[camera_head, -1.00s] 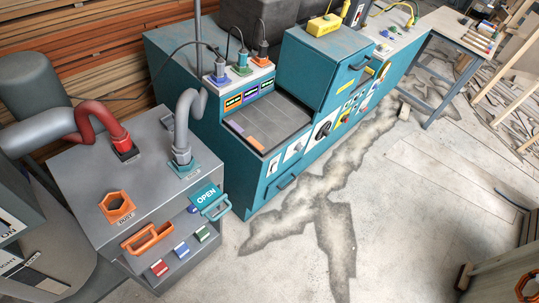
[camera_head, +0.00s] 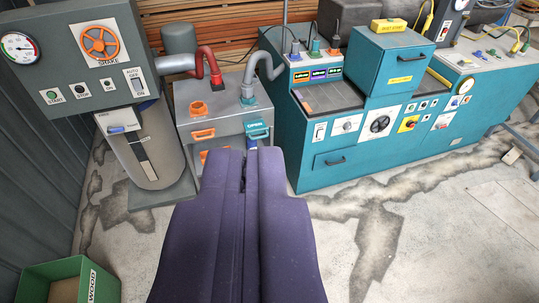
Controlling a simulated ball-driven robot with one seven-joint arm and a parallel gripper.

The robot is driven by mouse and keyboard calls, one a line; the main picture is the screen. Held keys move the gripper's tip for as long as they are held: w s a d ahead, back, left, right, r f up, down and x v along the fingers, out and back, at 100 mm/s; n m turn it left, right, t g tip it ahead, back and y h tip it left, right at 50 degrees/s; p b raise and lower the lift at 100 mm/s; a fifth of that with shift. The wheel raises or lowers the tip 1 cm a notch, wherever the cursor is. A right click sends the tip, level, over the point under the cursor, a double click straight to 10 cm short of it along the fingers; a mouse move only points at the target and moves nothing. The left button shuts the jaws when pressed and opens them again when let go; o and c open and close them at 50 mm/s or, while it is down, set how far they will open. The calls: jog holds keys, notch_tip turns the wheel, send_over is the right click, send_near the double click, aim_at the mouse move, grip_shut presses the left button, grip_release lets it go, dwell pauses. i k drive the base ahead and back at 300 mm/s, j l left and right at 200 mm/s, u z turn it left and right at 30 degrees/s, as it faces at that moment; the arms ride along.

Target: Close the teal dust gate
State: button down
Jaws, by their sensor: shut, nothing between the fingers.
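The teal dust gate (camera_head: 257,128) is a flat teal plate with a handle at the front right of the grey dust box (camera_head: 222,112). Its lettering is too small to read now; about a second ago its plate read "OPEN". A grey hose (camera_head: 263,66) rises from a teal collar (camera_head: 248,98) on top, in line with the gate. My purple gripper (camera_head: 249,154) reaches up from the bottom middle of the picture, its fingers together and empty. Its tips appear just below the gate in the picture, with no contact visible; they hide part of the box's lower front.
An orange gate handle (camera_head: 203,134) sits left of the teal one, near a red hose (camera_head: 206,58). A grey control panel (camera_head: 85,60) stands left, a teal machine (camera_head: 335,135) right. A green crate (camera_head: 98,290) lies lower left. Floor is open at lower right.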

aim_at(257, 126)
jog(key=k, duration=0.1)
jog(key=i+j+u, duration=0.2)
jog(key=i, duration=1.05)
jog(key=i+j+u, duration=0.15)
jog(key=i, duration=1.15)
